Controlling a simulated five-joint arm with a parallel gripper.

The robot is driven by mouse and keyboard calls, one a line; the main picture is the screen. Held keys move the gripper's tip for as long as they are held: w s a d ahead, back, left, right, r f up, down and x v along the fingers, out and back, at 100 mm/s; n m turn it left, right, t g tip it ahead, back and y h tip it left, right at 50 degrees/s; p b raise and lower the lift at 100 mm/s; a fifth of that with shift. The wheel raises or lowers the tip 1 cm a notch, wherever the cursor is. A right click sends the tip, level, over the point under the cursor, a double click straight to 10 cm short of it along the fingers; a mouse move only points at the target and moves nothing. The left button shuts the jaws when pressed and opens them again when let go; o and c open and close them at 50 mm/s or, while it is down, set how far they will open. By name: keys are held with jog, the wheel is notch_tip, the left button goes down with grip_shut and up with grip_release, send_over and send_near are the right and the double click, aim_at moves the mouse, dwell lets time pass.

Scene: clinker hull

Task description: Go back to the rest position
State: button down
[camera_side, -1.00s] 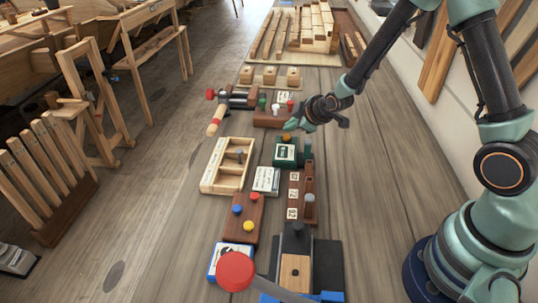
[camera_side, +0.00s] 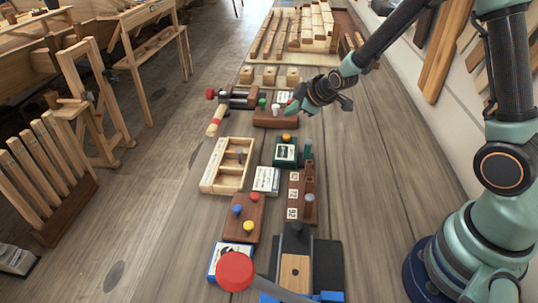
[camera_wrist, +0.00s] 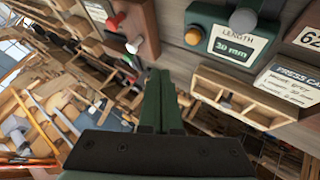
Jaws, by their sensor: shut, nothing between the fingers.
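My gripper (camera_side: 294,109) hangs above the bench near the brown block with red, white and green pegs (camera_side: 274,118). Its green fingers are together and empty in the wrist view (camera_wrist: 160,90). The dark green box with a paper label reading LENGTH 20 mm (camera_side: 286,153) stands on the bench nearer the side camera, apart from my gripper. It also shows in the wrist view (camera_wrist: 234,42).
An open wooden tray with compartments (camera_side: 211,186), a white card (camera_side: 266,180) and a brown block with coloured knobs (camera_side: 243,215) lie on the bench. A numbered rack (camera_side: 293,194) stands beside them. The bench's right side is largely clear.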

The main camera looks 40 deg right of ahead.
jog(key=s+a+r+m+g, duration=0.1)
jog(key=s+a+r+m, duration=0.1)
jog(key=s+r+m, duration=0.2)
jog(key=s+a+r+m+g, duration=0.1)
jog(key=s+r+m, duration=0.3)
jog(key=s+r, duration=0.6)
jog(key=s+g, duration=0.1)
jog(key=s, duration=0.7)
jog(key=shift+a+r+g+y, duration=0.15)
jog(key=shift+a+g+y, duration=0.15)
jog(key=shift+a, duration=0.05)
